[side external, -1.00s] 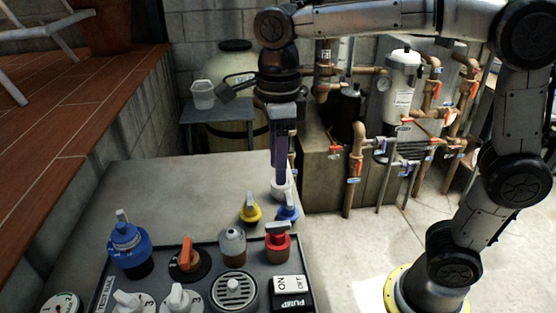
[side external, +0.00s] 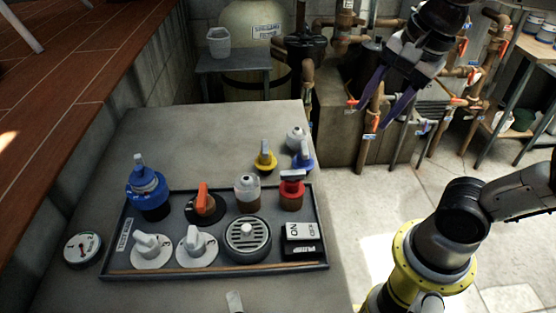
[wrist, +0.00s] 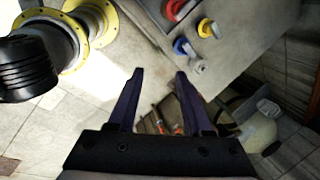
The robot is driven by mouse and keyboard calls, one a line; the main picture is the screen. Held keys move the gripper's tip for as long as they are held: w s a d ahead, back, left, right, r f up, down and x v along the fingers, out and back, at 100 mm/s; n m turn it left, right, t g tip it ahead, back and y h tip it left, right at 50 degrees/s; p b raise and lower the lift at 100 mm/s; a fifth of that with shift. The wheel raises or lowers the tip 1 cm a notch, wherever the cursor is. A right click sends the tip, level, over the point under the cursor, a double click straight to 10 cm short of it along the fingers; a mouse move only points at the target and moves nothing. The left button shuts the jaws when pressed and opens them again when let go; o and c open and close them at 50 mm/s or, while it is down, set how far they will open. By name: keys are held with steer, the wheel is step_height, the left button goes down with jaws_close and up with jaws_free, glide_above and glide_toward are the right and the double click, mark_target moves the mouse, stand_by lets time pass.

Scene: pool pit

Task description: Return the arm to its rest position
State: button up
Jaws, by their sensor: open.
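My gripper (side external: 368,117) is open and empty at the upper right of the side view. Its two dark purple fingers point down and left, in front of the pipework and right of the grey bench (side external: 200,130). In the wrist view, my gripper (wrist: 159,74) shows two spread fingers with only floor between their tips. A small white-grey knob (side external: 297,138) stands at the bench's far right corner, beside a blue-based valve handle (side external: 303,157). No finger touches them.
A tray (side external: 115,262) on the bench holds knobs, a blue-capped bottle, a red-topped jar and a pump switch. A yellow valve handle (side external: 265,158) stands behind it. Copper pipes (side external: 368,130) with red handles stand behind my gripper. The pale floor (side external: 400,230) right of the bench is open.

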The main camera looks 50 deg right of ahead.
steer(key=s+f+n+t, duration=0.1)
steer(key=f+n, duration=0.2)
steer(key=n, duration=0.6)
steer(key=s+d+f+n, duration=0.1)
steer(key=s+f+n, duration=0.1)
steer(key=n, duration=0.7)
steer(key=shift+s+f+t, duration=0.2)
steer(key=shift+f+t, duration=0.2)
steer(key=shift+d, duration=0.1)
